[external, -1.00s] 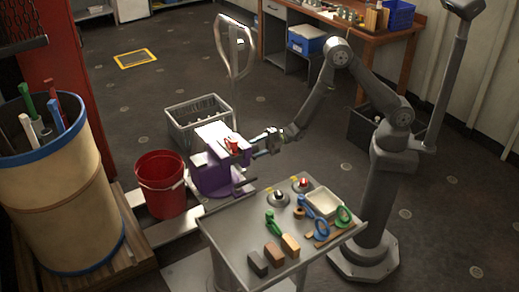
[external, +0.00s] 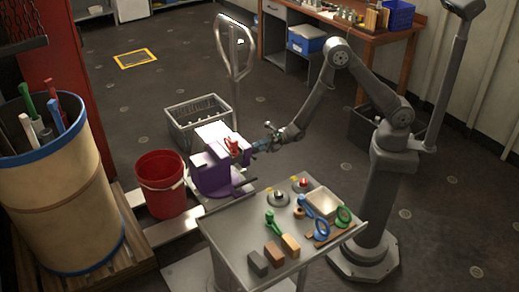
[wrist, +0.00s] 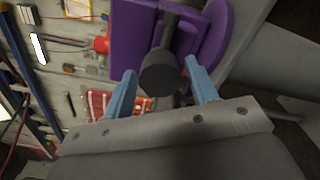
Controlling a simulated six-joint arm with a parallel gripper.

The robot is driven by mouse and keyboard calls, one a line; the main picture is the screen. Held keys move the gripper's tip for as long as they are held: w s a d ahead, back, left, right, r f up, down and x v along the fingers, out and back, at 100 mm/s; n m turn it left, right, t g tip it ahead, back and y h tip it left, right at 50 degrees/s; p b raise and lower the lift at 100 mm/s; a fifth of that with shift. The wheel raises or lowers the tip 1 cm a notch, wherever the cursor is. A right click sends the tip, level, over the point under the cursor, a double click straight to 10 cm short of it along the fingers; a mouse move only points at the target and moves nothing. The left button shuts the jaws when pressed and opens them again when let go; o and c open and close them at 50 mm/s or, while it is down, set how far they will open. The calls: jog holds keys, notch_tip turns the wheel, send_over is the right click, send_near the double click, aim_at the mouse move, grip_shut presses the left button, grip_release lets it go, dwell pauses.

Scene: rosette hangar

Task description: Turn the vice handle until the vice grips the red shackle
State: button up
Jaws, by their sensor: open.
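The purple vice (external: 212,176) stands at the far left corner of the grey table in the external view. The red shackle (external: 233,146) sits at the top of the vice, by its jaws. My gripper (external: 259,147) is just right of the vice. In the wrist view the purple vice body (wrist: 130,35) lies ahead of the fingers. A dark round knob, apparently the end of the vice handle or screw (wrist: 160,74), shows between my two blue fingers (wrist: 160,69). The fingers are spread with visible gaps beside the knob. I cannot tell whether they touch it.
The grey table (external: 235,235) holds several blocks, green and blue tools, and a pale tray (external: 323,203). A red bucket (external: 161,186) stands left of the vice. A grey crate (external: 198,122) is behind it. Open floor lies behind my arm.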

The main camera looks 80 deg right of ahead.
jog(key=n, duration=1)
jog(key=shift+n, duration=0.3)
jog(key=c, duration=1)
jog(key=m, duration=1.3)
jog(key=shift+w, duration=0.1)
jog(key=shift+c, duration=0.2)
jog(key=shift+m, duration=1)
